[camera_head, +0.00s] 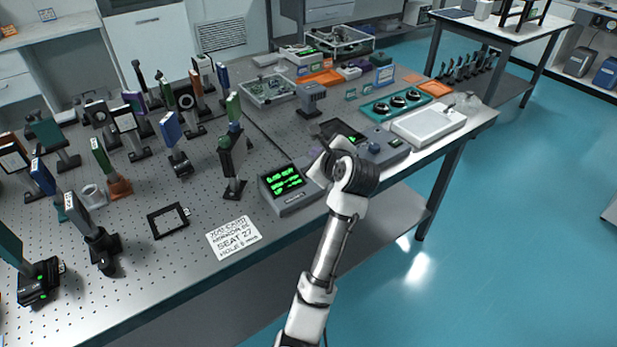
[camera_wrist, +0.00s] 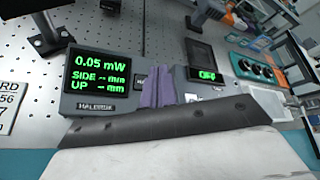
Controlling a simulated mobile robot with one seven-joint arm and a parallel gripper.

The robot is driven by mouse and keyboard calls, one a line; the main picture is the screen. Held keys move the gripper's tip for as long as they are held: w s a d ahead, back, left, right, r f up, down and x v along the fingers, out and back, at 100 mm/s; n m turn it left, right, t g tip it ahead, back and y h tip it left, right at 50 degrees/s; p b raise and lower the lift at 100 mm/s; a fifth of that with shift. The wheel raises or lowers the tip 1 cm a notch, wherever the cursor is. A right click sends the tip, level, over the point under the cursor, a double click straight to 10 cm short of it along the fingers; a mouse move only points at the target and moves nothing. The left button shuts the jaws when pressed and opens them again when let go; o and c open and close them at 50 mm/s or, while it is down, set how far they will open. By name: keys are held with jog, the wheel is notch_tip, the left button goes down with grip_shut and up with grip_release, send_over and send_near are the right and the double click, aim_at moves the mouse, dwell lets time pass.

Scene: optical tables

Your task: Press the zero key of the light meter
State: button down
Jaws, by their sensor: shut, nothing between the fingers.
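The light meter (camera_head: 287,190) is a grey box near the front edge of the optical table, with green text on a black screen. In the wrist view the light meter (camera_wrist: 100,84) reads 0.05 mW, with dashes for SIDE and UP. A small dark labelled key (camera_wrist: 138,82) shows right of its screen, but I cannot read the label fully. My gripper (camera_head: 326,150) is at the meter's right side in the head view. In the wrist view my gripper (camera_wrist: 157,88) shows as shut purple-grey fingers beside that key, partly covering the meter's right end. I cannot tell whether they touch it.
A grey unit with an OFF display (camera_wrist: 207,75) stands right of the meter. A white card (camera_head: 233,238) and black frame (camera_head: 168,219) lie to the left. Upright optics (camera_head: 233,155) crowd the left table. A white tray (camera_head: 428,124) lies at the right.

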jog(key=f, duration=0.1)
jog(key=w+f+b, duration=0.1)
jog(key=f, duration=0.1)
jog(key=a+f+b, duration=0.1)
jog(key=shift+w+f, duration=0.15)
jog(key=shift+f, duration=0.15)
jog(key=shift+f, duration=0.15)
dwell(1.6)
jog(key=shift+w+f, duration=0.1)
jog(key=shift+f, duration=0.2)
jog(key=shift+w+a+f, duration=0.1)
jog(key=shift+a+f, duration=0.05)
jog(key=shift+f, duration=0.25)
dwell(0.6)
jog(key=shift+r, duration=0.2)
jog(key=shift+s+d+r+p, duration=0.2)
jog(key=shift+r+p, duration=0.45)
jog(key=shift+p, duration=0.05)
